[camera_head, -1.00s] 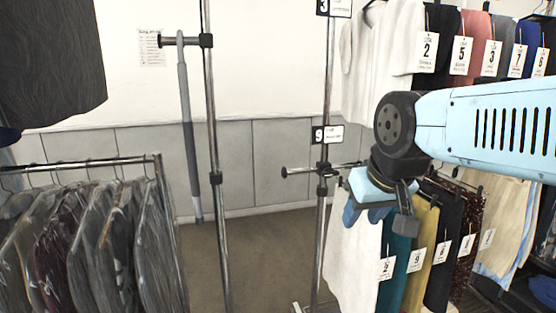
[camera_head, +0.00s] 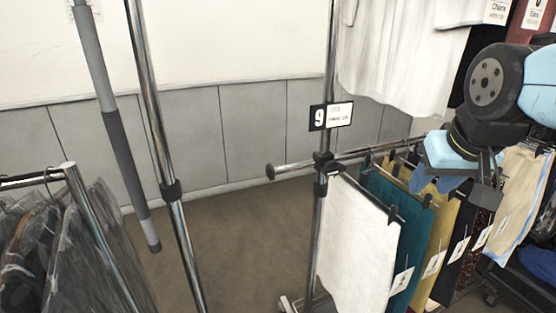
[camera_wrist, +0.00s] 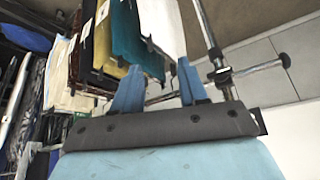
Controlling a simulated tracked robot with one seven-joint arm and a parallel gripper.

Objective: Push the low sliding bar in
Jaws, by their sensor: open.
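The low sliding bar (camera_head: 292,168) is a thin metal rod with a dark round end cap (camera_head: 270,172). It runs through a black clamp (camera_head: 323,161) on an upright post, under a "9" tag (camera_head: 331,115). Its capped end sticks out left of the post; clothes hang along its right part. In the wrist view, the bar's capped end (camera_wrist: 284,61) is at the upper right, beyond the post. My gripper (camera_head: 450,186) is open, with nothing seen between its blue fingers. It is over the hanging clothes, right of the post and clear of the cap. The wrist view shows both fingers (camera_wrist: 158,72).
White, teal and yellow garments (camera_head: 358,240) hang close below my gripper. Another upright post (camera_head: 160,150) and a grey hanging pole (camera_head: 118,130) stand left. A rack of bagged clothes (camera_head: 45,255) is at lower left. The brown floor (camera_head: 245,235) between is clear.

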